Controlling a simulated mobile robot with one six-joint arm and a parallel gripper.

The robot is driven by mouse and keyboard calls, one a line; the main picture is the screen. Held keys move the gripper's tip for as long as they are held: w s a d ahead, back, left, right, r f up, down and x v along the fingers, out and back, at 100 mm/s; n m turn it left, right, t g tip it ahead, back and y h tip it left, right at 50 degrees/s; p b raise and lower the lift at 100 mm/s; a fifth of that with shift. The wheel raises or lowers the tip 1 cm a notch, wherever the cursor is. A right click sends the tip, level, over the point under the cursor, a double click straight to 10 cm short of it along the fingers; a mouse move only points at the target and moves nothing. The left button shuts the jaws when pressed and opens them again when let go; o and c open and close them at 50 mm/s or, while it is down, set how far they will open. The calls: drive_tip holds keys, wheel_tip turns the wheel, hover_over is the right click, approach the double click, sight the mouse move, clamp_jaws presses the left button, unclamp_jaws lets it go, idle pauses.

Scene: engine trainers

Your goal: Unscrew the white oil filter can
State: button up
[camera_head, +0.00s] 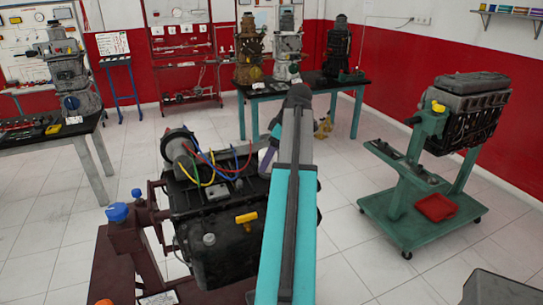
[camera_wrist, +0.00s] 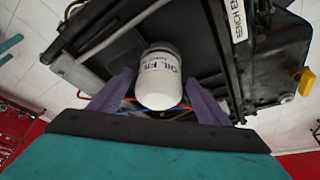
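The white oil filter can (camera_wrist: 158,82) shows in the wrist view, with dark lettering on its side, fixed to the dark engine (camera_wrist: 215,45). My gripper (camera_wrist: 160,78) is open, with one purple-grey finger on the left of the can and one on the right. Narrow gaps seem to show between the fingers and the can; contact is hard to judge. In the head view my arm reaches over to the far side of the engine (camera_head: 215,250), and one finger of my gripper (camera_head: 266,158) shows there. The can is hidden in that view.
The engine sits on a dark red stand (camera_head: 120,262) and carries coloured hoses and a yellow handle (camera_head: 246,217). A green engine stand (camera_head: 425,190) is at right. A blue-legged table (camera_head: 300,86) with engines stands behind. White tiled floor lies clear between them.

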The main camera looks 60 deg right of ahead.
drive_tip(key=shift+w, duration=0.1)
drive_tip(key=shift+r, duration=0.15)
drive_tip(key=shift+d+r, duration=0.1)
drive_tip(key=shift+r, duration=0.25)
drive_tip(key=b+v, duration=0.2)
drive_tip(key=v, duration=1.1)
drive_tip(key=shift+s+b, duration=0.3)
drive_tip(key=shift+b, duration=0.1)
drive_tip(key=shift+f, duration=0.2)
